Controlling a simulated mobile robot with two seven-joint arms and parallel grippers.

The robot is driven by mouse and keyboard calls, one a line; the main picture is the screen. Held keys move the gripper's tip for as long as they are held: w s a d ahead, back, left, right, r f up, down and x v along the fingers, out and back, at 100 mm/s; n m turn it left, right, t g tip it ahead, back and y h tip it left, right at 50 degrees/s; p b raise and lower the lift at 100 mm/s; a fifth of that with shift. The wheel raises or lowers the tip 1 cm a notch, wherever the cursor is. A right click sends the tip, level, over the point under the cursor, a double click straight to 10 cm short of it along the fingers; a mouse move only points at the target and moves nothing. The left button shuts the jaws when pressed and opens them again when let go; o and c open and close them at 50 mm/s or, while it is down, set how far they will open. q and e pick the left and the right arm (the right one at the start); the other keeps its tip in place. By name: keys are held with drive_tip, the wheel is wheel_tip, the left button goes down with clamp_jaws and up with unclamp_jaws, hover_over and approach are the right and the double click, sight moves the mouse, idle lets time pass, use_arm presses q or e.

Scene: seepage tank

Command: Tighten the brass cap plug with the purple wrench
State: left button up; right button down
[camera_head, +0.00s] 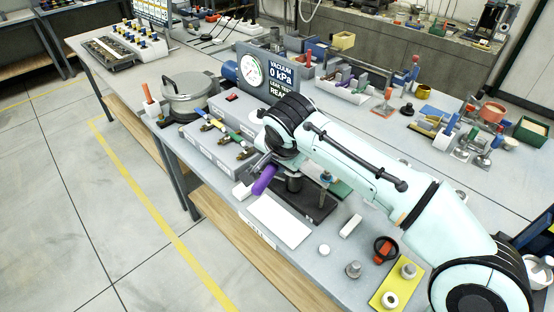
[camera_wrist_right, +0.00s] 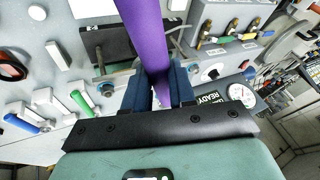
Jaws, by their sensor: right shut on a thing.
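The purple wrench (camera_head: 264,180) is in my right gripper, over the front part of the bench. In the right wrist view my right gripper (camera_wrist_right: 160,88) is shut on the purple wrench (camera_wrist_right: 146,35), whose handle runs up and out of the frame. In the head view my right arm and hand cover most of the gripper. A dark fixture plate (camera_head: 317,207) with metal fittings lies just beside and under the hand. I cannot make out the brass cap plug; the arm or wrench may hide it. My left gripper is not in view.
Grey valve boxes (camera_head: 213,146) with coloured handles stand left of the hand. A gauge and display panel (camera_head: 266,75) reading 0 kPa stands behind. A white plate (camera_head: 279,220), a yellow plate (camera_head: 389,301) and small parts lie in front. Trays and tools fill the back right.

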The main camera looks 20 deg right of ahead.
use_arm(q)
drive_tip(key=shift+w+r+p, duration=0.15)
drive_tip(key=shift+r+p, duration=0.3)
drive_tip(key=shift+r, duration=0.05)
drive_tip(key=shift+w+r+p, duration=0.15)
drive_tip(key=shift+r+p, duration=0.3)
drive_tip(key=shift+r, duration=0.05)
use_arm(e)
drive_tip(key=shift+r, duration=1)
idle(0.8)
drive_tip(key=shift+r, duration=0.1)
drive_tip(key=shift+r+p, duration=1.55)
drive_tip(key=shift+r, duration=0.35)
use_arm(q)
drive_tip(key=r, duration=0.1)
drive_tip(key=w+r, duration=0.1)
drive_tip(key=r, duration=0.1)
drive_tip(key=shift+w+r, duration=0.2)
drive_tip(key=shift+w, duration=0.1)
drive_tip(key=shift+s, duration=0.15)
use_arm(e)
drive_tip(key=shift+f, duration=0.1)
